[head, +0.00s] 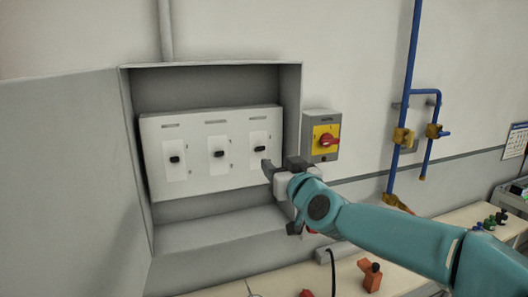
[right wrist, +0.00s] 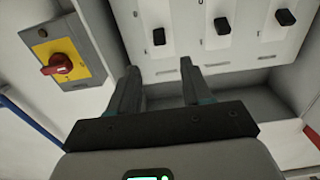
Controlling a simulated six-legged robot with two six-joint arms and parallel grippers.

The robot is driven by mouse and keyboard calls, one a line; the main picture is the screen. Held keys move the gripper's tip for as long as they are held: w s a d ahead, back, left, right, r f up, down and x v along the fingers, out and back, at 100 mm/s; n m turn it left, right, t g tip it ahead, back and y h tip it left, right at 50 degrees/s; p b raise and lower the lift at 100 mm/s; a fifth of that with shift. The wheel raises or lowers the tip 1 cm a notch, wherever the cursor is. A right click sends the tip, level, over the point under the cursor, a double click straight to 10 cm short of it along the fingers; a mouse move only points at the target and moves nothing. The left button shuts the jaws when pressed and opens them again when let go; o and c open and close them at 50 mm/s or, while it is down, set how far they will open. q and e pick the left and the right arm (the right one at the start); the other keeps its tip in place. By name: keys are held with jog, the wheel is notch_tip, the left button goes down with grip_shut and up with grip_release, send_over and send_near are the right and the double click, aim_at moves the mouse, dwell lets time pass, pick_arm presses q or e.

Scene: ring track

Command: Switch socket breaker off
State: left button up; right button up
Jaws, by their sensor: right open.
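A white breaker panel (head: 200,187) sits inside a grey wall box. It bears three black toggles in a row: left (head: 174,159), middle (head: 218,154) and right (head: 259,148). Their labels are too small to read. My right gripper (head: 268,166) is at the panel's right end, just below the right toggle. In the right wrist view my gripper (right wrist: 160,82) is open, with nothing between its fingers. The right toggle (right wrist: 159,36) shows beyond the fingertips, apart from them; the middle toggle (right wrist: 222,25) is to its right. My left gripper is out of view.
The grey box (head: 210,232) has a rim and side walls around the panel. A red rotary switch (head: 327,141) on a yellow plate is right of the box. Blue pipes (head: 408,85) with yellow fittings stand farther right. A bench (head: 345,272) with small items runs below.

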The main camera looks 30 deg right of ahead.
aim_at(262, 150)
jog(key=p+x, duration=0.1)
jog(key=x, duration=0.8)
jog(key=shift+p, duration=0.35)
jog(key=shift+w+r, duration=0.1)
jog(key=shift+w, duration=0.3)
jog(key=shift+d, duration=0.1)
grip_shut()
